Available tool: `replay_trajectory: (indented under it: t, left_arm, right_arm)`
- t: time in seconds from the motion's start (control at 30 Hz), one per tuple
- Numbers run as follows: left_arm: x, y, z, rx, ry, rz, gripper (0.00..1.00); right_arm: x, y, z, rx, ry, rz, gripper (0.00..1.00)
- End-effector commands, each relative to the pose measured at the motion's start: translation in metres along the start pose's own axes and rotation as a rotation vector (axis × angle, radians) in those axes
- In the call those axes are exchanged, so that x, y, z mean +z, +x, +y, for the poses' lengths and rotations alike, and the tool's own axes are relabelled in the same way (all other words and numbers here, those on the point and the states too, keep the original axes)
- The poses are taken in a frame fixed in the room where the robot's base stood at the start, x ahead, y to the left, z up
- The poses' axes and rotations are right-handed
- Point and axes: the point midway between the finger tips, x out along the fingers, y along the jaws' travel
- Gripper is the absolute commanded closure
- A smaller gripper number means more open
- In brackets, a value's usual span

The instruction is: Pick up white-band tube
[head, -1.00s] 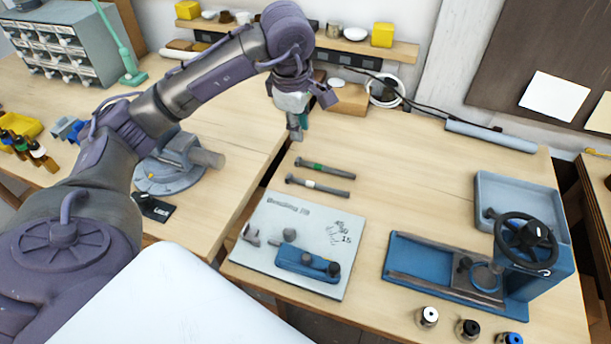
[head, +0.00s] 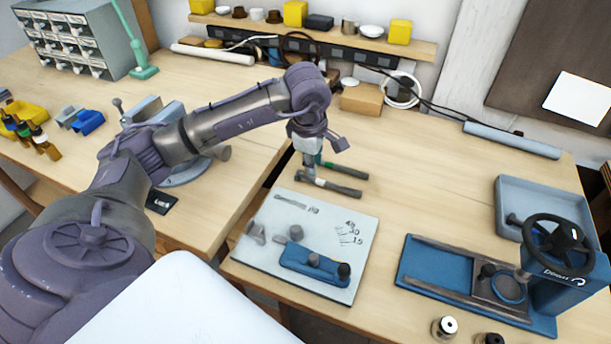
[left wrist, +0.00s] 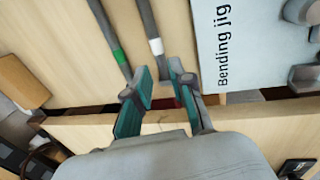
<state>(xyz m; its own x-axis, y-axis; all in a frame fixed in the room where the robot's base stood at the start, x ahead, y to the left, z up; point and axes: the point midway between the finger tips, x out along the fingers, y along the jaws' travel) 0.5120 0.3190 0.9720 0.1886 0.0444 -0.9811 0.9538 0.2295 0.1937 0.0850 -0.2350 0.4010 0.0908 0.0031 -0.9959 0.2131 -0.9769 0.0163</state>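The white-band tube (head: 338,188) is a dark grey rod lying on the table behind the bending jig board. In the left wrist view its white band (left wrist: 156,46) shows clearly, and its near end lies between the fingertips. My left gripper (left wrist: 160,80) is open, its teal-padded fingers apart on either side of that end. In the head view the left gripper (head: 308,174) is low over the tubes' left ends and hides part of them. The green-band tube (head: 347,169) lies just behind, roughly parallel; its green band (left wrist: 119,56) is left of the fingers in the wrist view.
The pale bending jig board (head: 345,250) with a blue fixture (head: 300,265) lies in front of the tubes. A blue press with a black handwheel (head: 558,245) and a grey tray (head: 535,195) stand right. Table between tubes and tray is clear.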

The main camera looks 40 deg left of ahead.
Motion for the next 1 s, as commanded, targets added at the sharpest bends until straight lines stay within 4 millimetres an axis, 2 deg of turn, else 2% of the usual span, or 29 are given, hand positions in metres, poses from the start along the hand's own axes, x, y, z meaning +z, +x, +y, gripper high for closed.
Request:
replay_trajectory:
  t: [0.27,0.4,0.53,0.8,0.83,0.97,1.0]
  left_arm:
    - [-0.001,0.022,0.000,-0.003,0.000,0.001,0.77]
    - [-0.004,0.043,0.001,-0.005,0.000,0.001,0.77]
    - [-0.003,0.059,0.001,-0.002,0.000,0.000,0.77]
    - [-0.004,0.064,0.002,0.001,0.001,0.001,0.77]
    - [-0.004,0.064,0.002,0.001,0.001,0.001,0.79]
    - [-0.004,0.064,0.002,0.001,0.001,0.001,1.00]
    - [-0.004,0.064,0.002,0.001,0.001,0.001,1.00]
  right_arm:
    - [-0.001,-0.009,0.000,0.000,0.000,0.000,0.59]
    - [-0.002,-0.019,0.000,0.000,0.000,0.000,0.59]
    - [-0.002,-0.020,0.000,0.000,0.000,0.000,0.59]
    - [-0.002,-0.019,0.000,0.000,0.000,0.000,0.59]
    - [-0.002,-0.019,0.000,0.000,0.001,0.000,0.59]
    - [-0.002,-0.019,0.000,0.000,0.001,0.000,0.59]
    - [-0.002,-0.019,0.000,0.000,0.000,0.000,0.59]
